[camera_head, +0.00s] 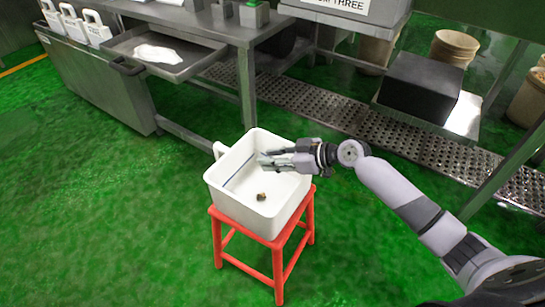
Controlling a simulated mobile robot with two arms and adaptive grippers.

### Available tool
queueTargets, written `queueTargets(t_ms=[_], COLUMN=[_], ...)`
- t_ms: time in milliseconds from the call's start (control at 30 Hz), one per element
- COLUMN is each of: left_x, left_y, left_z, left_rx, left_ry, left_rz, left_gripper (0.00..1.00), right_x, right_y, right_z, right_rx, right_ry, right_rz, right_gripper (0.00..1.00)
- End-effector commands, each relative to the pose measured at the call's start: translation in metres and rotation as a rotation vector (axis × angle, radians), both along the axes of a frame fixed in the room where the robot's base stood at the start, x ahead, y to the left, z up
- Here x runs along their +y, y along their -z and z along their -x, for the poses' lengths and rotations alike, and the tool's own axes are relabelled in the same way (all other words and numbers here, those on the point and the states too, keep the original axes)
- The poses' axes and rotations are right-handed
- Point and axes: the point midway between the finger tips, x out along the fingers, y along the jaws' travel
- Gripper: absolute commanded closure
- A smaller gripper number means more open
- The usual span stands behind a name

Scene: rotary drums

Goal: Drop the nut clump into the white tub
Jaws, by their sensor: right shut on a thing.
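The white tub (228,197) stands on a red stool, with a handle at its back left. A small brown lump (261,196), which looks like the nut clump, shows against the inside of the tub, below and apart from the fingers in the picture. My right gripper (264,159) reaches in from the right over the tub. My left gripper is not in view.
The red stool (278,262) stands on open green floor (110,220). A steel bench with a tray (180,70) is behind left. A perforated steel walkway (350,112) runs behind the tub. A black box (420,87) and bins stand at the back right.

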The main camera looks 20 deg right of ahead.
Motion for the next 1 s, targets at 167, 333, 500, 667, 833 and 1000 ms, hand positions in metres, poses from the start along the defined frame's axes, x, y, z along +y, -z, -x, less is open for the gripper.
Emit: queueTargets(t_ms=[167, 333, 500, 667, 833, 1000], left_x=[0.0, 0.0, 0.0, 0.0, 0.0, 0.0], left_y=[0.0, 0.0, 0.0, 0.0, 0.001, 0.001], left_z=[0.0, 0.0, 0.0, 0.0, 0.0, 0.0], left_rx=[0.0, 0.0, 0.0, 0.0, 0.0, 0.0], left_ry=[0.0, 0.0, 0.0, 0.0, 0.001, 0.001], left_rz=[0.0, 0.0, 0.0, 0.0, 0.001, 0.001], left_gripper=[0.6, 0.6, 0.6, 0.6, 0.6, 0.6], right_x=[0.0, 0.0, 0.0, 0.0, -0.001, -0.016], right_y=[0.0, 0.0, 0.0, 0.0, -0.001, -0.008], right_z=[0.0, 0.0, 0.0, 0.0, 0.001, 0.013], right_rx=[0.0, -0.001, -0.001, -0.001, 0.0, 0.001], right_ry=[0.0, 0.0, 0.0, 0.0, 0.0, 0.002], right_rz=[0.0, -0.001, -0.001, -0.001, 0.0, 0.002], right_gripper=[0.71, 0.6, 0.48, 0.48, 0.48, 0.48])
